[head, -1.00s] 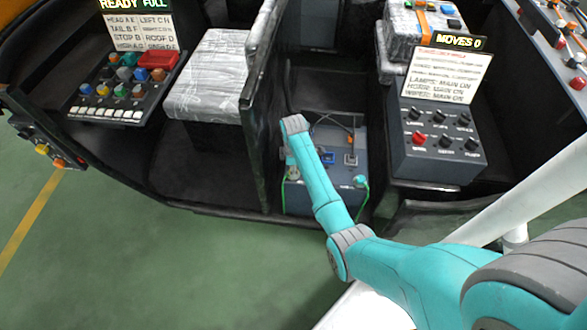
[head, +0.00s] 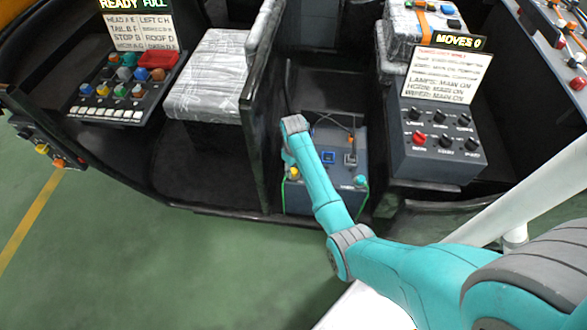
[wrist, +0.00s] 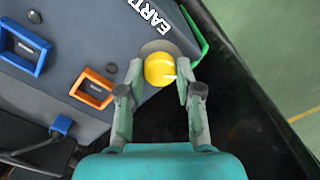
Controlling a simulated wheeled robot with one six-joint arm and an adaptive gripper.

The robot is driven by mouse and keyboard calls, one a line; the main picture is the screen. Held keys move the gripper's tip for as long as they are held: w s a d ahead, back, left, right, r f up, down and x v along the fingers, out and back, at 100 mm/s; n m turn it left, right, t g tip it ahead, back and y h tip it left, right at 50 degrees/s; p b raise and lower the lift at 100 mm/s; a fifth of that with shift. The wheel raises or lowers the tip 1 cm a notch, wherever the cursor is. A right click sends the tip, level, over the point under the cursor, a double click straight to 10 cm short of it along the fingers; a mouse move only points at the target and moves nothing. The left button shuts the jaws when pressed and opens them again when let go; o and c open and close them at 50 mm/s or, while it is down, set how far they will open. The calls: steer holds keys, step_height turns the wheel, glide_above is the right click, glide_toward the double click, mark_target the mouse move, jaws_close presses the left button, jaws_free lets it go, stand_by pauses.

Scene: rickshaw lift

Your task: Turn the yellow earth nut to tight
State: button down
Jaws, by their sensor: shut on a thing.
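The yellow earth nut (wrist: 159,69) is a round yellow knob on a grey plate by the white "EARTH" lettering on the dark grey box. My gripper (wrist: 160,80) is shut on it, with one fingertip against each side. In the head view the nut (head: 293,173) shows at the left front of the box (head: 322,200). My arm hides most of the gripper there. How far the nut is turned cannot be told.
A blue square frame (wrist: 25,45) and an orange square frame (wrist: 92,88) lie on the box face. A blue plug with a cable (wrist: 62,125) is near my gripper. A teal knob (head: 360,181) is at the box's right. A switch panel (head: 435,145) stands right.

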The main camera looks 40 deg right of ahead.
mark_target(293, 171)
steer(key=m, duration=0.7)
stand_by(0.6)
steer(key=c, duration=0.8)
jaws_free()
steer(key=shift+o, duration=0.2)
step_height(293, 171, up, 12)
